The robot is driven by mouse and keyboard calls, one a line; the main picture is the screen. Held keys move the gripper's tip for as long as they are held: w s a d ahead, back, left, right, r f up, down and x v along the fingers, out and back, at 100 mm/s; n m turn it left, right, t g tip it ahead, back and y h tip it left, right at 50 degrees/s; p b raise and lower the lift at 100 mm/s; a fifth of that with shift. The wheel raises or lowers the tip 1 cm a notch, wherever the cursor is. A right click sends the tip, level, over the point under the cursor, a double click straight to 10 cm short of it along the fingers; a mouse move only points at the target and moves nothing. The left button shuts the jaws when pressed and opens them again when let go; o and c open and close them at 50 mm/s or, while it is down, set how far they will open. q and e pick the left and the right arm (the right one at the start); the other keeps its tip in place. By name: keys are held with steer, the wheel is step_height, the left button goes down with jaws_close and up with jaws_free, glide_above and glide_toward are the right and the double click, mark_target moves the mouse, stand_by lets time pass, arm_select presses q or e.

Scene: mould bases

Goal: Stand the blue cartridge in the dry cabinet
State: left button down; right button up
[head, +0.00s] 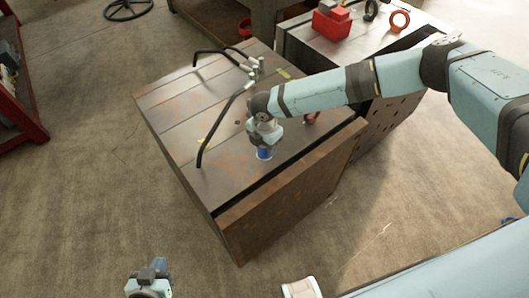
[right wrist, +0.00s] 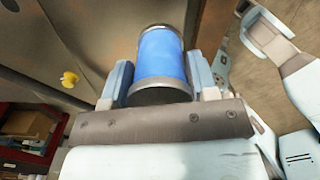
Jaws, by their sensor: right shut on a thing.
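The blue cartridge (head: 264,153) shows as a small blue cylinder with grey ends, just below my right gripper (head: 265,146), over the top of the near mould base (head: 190,105). In the right wrist view the cartridge (right wrist: 160,52) sits between the two pale fingers of my right gripper (right wrist: 160,68), which is shut on it. I cannot tell whether its lower end touches the steel. My left gripper (head: 150,284) is at the bottom left, over the floor; its fingers are not clear. I cannot make out a dry cabinet.
Black bent handles (head: 211,130) rise from the near mould base. A second base behind carries a red block (head: 331,24) and an orange ring (head: 399,20). A red rack (head: 28,125) stands at the left. Open floor (head: 90,190) lies between rack and base.

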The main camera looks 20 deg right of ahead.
steer(key=s+d+r+m+p, duration=0.2)
steer(key=d+r+m+p, duration=0.1)
steer(key=r+m, duration=0.9)
steer(key=s+d+r+m+p, duration=0.2)
steer(key=d+r+m+p, duration=0.1)
steer(key=r+m, duration=0.9)
step_height(320, 180, up, 6)
steer(key=shift+d+f, duration=0.15)
steer(key=shift+d, duration=0.55)
steer(key=shift+w, duration=0.1)
steer(key=s+f, duration=0.5)
steer(key=f, duration=0.1)
steer(key=shift+f, duration=0.15)
steer(key=shift+d, duration=0.2)
